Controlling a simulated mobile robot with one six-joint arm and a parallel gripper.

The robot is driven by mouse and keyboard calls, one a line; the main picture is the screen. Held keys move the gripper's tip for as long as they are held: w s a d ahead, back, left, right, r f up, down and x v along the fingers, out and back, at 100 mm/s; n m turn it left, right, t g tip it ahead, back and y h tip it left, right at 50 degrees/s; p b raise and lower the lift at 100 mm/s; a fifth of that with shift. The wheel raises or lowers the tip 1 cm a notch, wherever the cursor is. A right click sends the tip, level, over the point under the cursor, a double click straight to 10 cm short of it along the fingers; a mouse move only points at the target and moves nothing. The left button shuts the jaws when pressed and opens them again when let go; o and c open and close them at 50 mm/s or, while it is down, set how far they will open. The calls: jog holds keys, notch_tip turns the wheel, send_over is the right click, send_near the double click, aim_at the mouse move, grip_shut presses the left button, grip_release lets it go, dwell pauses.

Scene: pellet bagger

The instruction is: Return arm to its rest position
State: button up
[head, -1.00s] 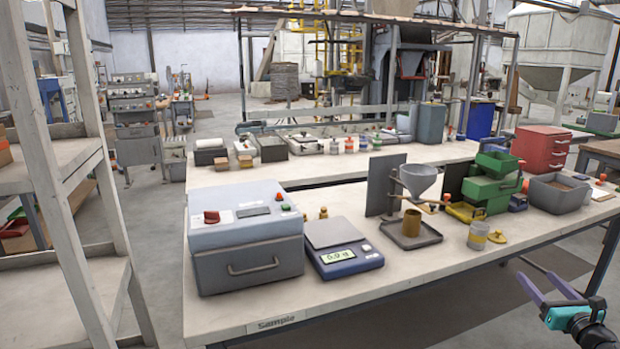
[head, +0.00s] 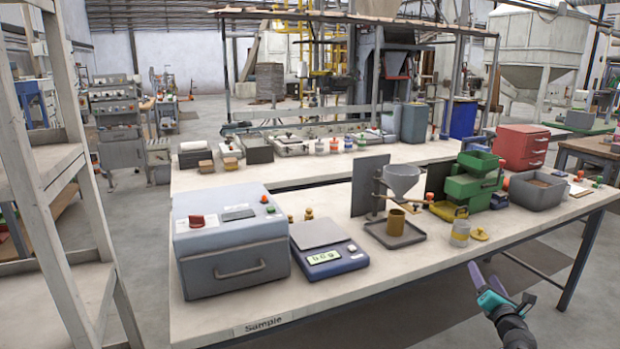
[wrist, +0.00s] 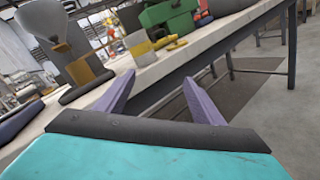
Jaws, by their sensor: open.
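My gripper (head: 484,273) is at the lower right of the head view, in front of the near edge of the sample bench (head: 262,306). Its two purple fingers are apart, with nothing between them. In the wrist view my gripper (wrist: 155,95) also shows open fingers, pointing along the bench edge and the floor below it. The fingers appear clear of the bench, though the exact gap is hard to tell.
The bench holds a grey-blue box machine (head: 230,240), a scale (head: 323,249), a funnel stand (head: 402,178), a small jar (head: 460,232) and a green divider (head: 474,180). A shelf rack (head: 55,170) stands at left. Floor right of the bench (head: 590,300) is open.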

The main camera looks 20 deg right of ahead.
jog(key=w+a+f+m+g+p, duration=0.1)
jog(key=w+a+f+m+g, duration=0.1)
jog(key=w+a+f+m, duration=0.45)
jog(key=w+a+f+m+g, duration=0.3)
jog(key=f+m, duration=0.1)
jog(key=f, duration=0.5)
jog(key=s+a+f+m+g+y+p, duration=0.1)
jog(key=a+f+m+g+y, duration=0.4)
jog(key=a+f, duration=1.3)
jog(key=s+a+f+m+g+y+p, duration=0.1)
jog(key=s+a+f+m+g, duration=0.1)
jog(key=s+a+f, duration=0.5)
jog(key=s+a+f+m+g+y, duration=0.1)
jog(key=s+a+m+g+y, duration=0.2)
jog(key=a, duration=0.9)
jog(key=s+a+f+m+g+p, duration=0.1)
jog(key=s+a+f+g, duration=0.1)
jog(key=s+a+f, duration=0.45)
jog(key=s+a+r+m+g+y, duration=0.1)
jog(key=s+a+r+g, duration=0.1)
jog(key=s+a, duration=0.8)
jog(key=shift+m+g, duration=0.35)
jog(key=shift+g, duration=0.45)
jog(key=shift+a, duration=0.1)
